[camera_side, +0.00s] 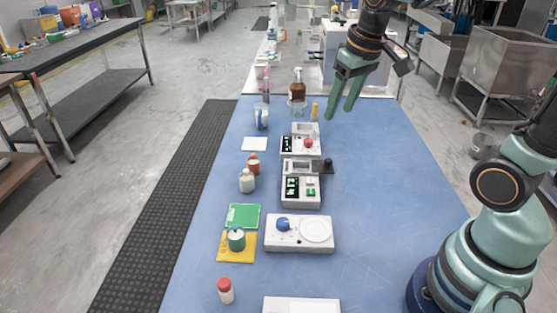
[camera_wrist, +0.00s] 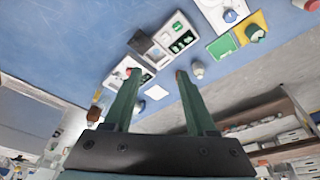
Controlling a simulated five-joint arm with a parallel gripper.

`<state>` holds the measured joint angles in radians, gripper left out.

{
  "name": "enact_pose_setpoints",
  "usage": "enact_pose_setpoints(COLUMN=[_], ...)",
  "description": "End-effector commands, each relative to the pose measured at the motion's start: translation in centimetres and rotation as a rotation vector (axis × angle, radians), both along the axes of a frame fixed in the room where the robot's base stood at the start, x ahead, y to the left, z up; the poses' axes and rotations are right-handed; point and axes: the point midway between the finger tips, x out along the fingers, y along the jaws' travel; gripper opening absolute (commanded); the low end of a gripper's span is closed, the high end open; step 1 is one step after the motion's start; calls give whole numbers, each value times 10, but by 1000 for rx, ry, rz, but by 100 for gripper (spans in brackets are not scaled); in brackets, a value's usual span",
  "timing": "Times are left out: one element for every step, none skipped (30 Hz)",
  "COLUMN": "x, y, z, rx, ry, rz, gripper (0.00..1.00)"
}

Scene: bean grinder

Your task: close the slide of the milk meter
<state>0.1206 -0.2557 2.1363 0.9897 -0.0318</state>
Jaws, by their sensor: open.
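A group of white instruments stands in the middle of the blue table. The rear box (camera_side: 312,152) has a red button, the middle unit (camera_side: 287,166) has a dark block (camera_side: 328,166) at its right side, and the front box (camera_side: 300,202) has green parts. I cannot tell which is the milk meter, nor how its slide stands. My gripper (camera_side: 338,113) is open and empty, above the table behind and right of the rear box. In the wrist view, my gripper (camera_wrist: 159,75) points toward the instruments, with the dark block (camera_wrist: 140,42) beyond the fingertips.
A white box with a blue knob and round plate (camera_side: 316,231) stands nearer the front. A brown pump bottle (camera_side: 297,88) stands behind. The table right of the instruments is clear.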

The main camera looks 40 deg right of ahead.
Motion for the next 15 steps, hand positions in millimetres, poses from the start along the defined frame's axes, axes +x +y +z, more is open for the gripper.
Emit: enact_pose_setpoints(x=[9, 15, 21, 26, 31, 37, 41, 45, 50, 53, 56, 59, 61, 62, 65], y=[-8, -12, -18, -23, -27, -33, -38, -42, -48, -52, -55, -59, -62, -65, -68], z=[-6, -9, -14, -18, -22, -28, -33, -38, -44, -49, -54, -59, -63, -66, -69], rx=[3, 5, 8, 11, 13, 17, 20, 23, 27, 30, 33, 36, 39, 40, 43], ry=[34, 51, 75, 92, 108, 132, 147, 163, 183, 196, 209, 225, 234, 243, 250], rz=[-15, -21, -30, -39, -45, -55, -62, -68, -76, -81, -86, -91, -95, -99, -101], gripper=[57, 57, 57, 57, 57, 57, 57, 57, 57, 57, 57, 57, 57, 57, 57])
